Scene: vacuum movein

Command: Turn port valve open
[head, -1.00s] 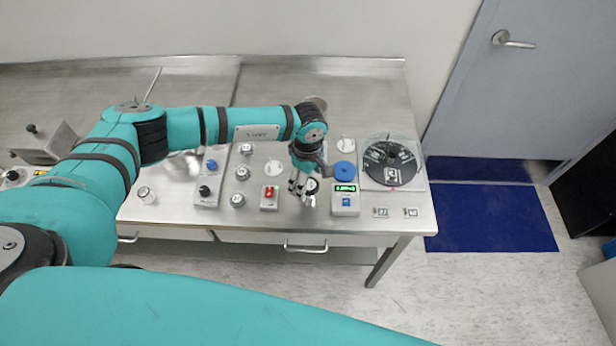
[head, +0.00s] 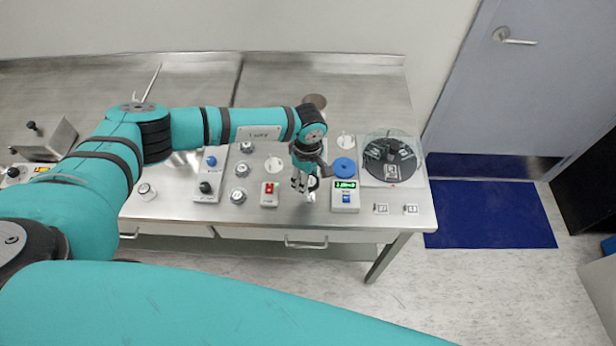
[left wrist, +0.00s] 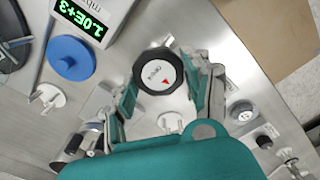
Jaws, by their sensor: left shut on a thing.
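The port valve is a round black knob with a white face and a red arrow mark (left wrist: 158,73). In the head view the valve (head: 313,183) sits near the table's front edge, partly hidden by my gripper. My left gripper (head: 304,184) reaches down over it. In the left wrist view the fingers of the left gripper (left wrist: 165,85) stand on either side of the knob and are shut on it. The lettering on the knob is too small to read surely. My right gripper is in neither current view.
Right of the valve stand a box with a green display (head: 345,195), a blue round knob (head: 344,167) and a clear-covered chamber with a dark disc (head: 392,160). Left are a red switch (head: 269,194) and several small gauges or knobs. White flat handles (left wrist: 46,95) stand close by.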

